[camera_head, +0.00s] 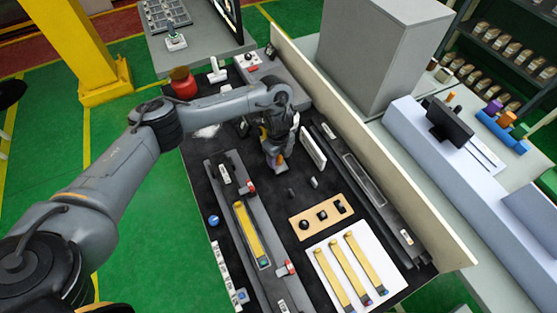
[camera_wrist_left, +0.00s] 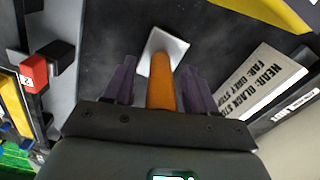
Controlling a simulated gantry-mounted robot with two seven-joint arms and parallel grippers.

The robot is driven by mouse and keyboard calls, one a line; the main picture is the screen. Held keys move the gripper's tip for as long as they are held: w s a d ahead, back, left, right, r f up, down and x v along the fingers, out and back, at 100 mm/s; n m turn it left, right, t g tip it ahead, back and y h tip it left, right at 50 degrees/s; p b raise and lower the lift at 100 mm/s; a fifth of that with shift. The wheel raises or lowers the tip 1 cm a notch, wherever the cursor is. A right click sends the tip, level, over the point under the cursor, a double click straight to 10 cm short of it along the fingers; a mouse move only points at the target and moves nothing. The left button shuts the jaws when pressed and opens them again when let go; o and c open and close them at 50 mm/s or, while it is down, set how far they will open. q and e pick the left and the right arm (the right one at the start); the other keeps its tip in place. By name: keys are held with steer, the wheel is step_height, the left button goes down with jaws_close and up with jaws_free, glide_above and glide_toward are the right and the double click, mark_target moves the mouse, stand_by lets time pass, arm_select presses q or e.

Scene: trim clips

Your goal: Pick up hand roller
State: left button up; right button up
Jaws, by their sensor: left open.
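The hand roller appears to be the orange cylinder (camera_wrist_left: 161,82) in the left wrist view. Its far end meets a pale square piece (camera_wrist_left: 176,47) over the dark mat; I cannot tell whether the two are joined. My left gripper (camera_wrist_left: 157,72) has its two purple fingers apart, one on each side of the orange cylinder, with gaps showing between. In the head view my left gripper (camera_head: 277,164) points down over the middle of the black mat, and it hides most of the roller there. My right gripper is not in view.
A white sign with black lettering (camera_wrist_left: 262,82) stands close to the right of my gripper. A long grey fixture with a yellow strip (camera_head: 250,232) lies nearer. A wooden tray with black parts (camera_head: 320,215) and a white board with yellow strips (camera_head: 322,262) lie right of it.

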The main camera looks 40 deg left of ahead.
arm_select(q)
steer(key=shift+c, duration=0.3)
jaws_close()
steer(key=shift+r, duration=0.1)
steer(key=shift+r, duration=0.45)
step_height(320, 180, up, 4)
steer(key=shift+w+f+p, duration=0.1)
steer(key=shift+p, duration=1.1)
steer(key=s+d+r+p, duration=0.2)
steer(key=d+r, duration=0.4)
steer(key=d, duration=0.5)
steer(key=shift+d, duration=0.35)
